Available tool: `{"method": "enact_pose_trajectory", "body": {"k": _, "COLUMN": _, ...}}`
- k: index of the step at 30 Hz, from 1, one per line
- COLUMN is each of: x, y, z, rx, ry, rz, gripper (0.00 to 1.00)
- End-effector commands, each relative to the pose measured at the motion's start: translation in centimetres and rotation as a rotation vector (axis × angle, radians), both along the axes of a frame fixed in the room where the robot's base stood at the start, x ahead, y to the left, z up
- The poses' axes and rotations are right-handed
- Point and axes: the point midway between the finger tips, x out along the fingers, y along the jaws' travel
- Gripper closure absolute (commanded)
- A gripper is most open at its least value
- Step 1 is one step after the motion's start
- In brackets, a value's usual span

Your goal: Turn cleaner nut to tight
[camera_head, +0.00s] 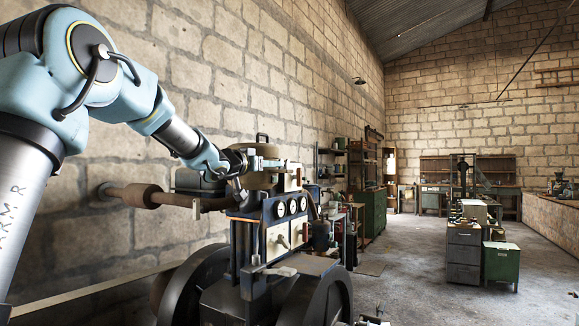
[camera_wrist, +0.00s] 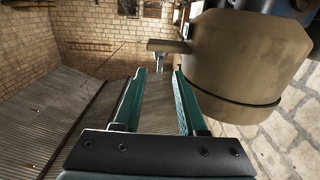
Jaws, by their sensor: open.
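My gripper (camera_wrist: 160,72) is open, with its two green fingers apart and nothing clearly held between them. In the wrist view a tan, drum-shaped cleaner body (camera_wrist: 245,65) fills the right side, close to the right finger. A short bar (camera_wrist: 168,46) sticks out from it to the left, beyond the fingertips. A small grey part shows below the bar between the tips; I cannot tell if it is the cleaner nut. The nut cannot be made out there.
The engine carries a panel with round gauges (camera_head: 291,208) below my gripper, and large dark wheels (camera_head: 318,298) near the floor. A brown pipe (camera_head: 140,195) runs to the wall at left.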

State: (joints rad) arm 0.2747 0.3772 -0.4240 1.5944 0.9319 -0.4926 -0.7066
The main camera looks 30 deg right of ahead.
Motion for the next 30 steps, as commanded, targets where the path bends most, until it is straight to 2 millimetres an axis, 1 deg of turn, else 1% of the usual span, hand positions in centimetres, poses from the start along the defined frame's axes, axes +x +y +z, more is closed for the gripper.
{"method": "enact_pose_trajectory", "body": {"k": 1, "x": 0.4, "y": -0.9, "z": 0.1, "rx": -0.001, "ry": 0.003, "rz": -0.003, "gripper": 0.59}}
{"method": "enact_pose_trajectory", "body": {"k": 6, "x": 2.0, "y": -3.8, "z": 0.0, "rx": -0.001, "ry": 0.003, "rz": -0.002, "gripper": 0.59}}
{"method": "enact_pose_trajectory", "body": {"k": 9, "x": 2.9, "y": -5.3, "z": 0.1, "rx": 0.0, "ry": 0.002, "rz": -0.001, "gripper": 0.59}}
{"method": "enact_pose_trajectory", "body": {"k": 13, "x": 3.7, "y": -6.8, "z": 0.1, "rx": 0.001, "ry": 0.003, "rz": 0.0, "gripper": 0.59}}
{"method": "enact_pose_trajectory", "body": {"k": 18, "x": 4.3, "y": -7.8, "z": -0.1, "rx": 0.002, "ry": 0.002, "rz": 0.001, "gripper": 0.59}}
{"method": "enact_pose_trajectory", "body": {"k": 27, "x": 4.4, "y": -8.0, "z": -0.1, "rx": 0.002, "ry": 0.001, "rz": 0.002, "gripper": 0.59}}
{"method": "enact_pose_trajectory", "body": {"k": 29, "x": 4.4, "y": -8.0, "z": -0.1, "rx": 0.002, "ry": 0.001, "rz": 0.002, "gripper": 0.65}}
{"method": "enact_pose_trajectory", "body": {"k": 30, "x": 4.4, "y": -8.0, "z": -0.1, "rx": 0.002, "ry": 0.001, "rz": 0.002, "gripper": 0.69}}
